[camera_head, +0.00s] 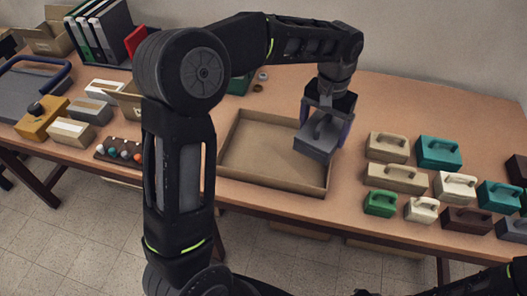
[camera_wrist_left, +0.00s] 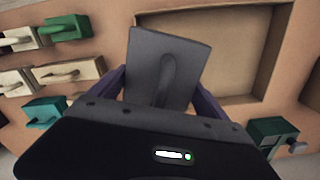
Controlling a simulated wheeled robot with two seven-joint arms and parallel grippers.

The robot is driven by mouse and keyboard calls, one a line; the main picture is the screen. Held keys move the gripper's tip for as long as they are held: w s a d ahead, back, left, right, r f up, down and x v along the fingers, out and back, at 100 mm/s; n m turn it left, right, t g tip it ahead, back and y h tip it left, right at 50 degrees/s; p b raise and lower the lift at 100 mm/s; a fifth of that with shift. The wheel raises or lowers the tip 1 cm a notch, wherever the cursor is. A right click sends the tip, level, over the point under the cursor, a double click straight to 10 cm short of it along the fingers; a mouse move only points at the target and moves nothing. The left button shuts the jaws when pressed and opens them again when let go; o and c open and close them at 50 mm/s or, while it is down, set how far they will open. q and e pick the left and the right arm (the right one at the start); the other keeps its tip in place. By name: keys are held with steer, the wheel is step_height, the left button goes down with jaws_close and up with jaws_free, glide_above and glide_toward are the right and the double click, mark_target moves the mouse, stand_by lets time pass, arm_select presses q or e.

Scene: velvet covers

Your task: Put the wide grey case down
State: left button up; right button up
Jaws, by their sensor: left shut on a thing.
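The wide grey case (camera_head: 314,146) is held by my left gripper (camera_head: 325,122) over the right part of a shallow cardboard tray (camera_head: 236,185). In the left wrist view the grey case (camera_wrist_left: 150,60) shows between the two purple fingers of the left gripper (camera_wrist_left: 160,95), its handle running along the middle. The tray's bare floor (camera_wrist_left: 205,50) lies beyond it. I cannot tell whether the case touches the tray. The tray looks otherwise empty, though my arm hides its left edge in part. My right gripper is not in view; only dark arm parts show at the lower right.
Right of the tray stand several handled cases, among them a beige one (camera_head: 395,177), a teal one (camera_head: 438,153) and a green one (camera_head: 380,203). Left are boxes (camera_head: 72,132), a rack of coloured balls (camera_head: 118,151) and binders (camera_head: 100,35). Bare table lies behind the cases.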

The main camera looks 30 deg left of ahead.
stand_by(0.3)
arm_select(q)
steer(key=s+a+m+p, duration=0.2)
steer(key=s+a+m, duration=0.2)
steer(key=a+m, duration=1)
steer(key=a+f, duration=0.1)
steer(key=a, duration=0.2)
steer(key=shift+a, duration=0.4)
steer(key=shift+s, duration=0.1)
steer(key=shift+f+p, duration=0.55)
steer(key=shift+f, duration=2.5)
steer(key=shift+f, duration=0.1)
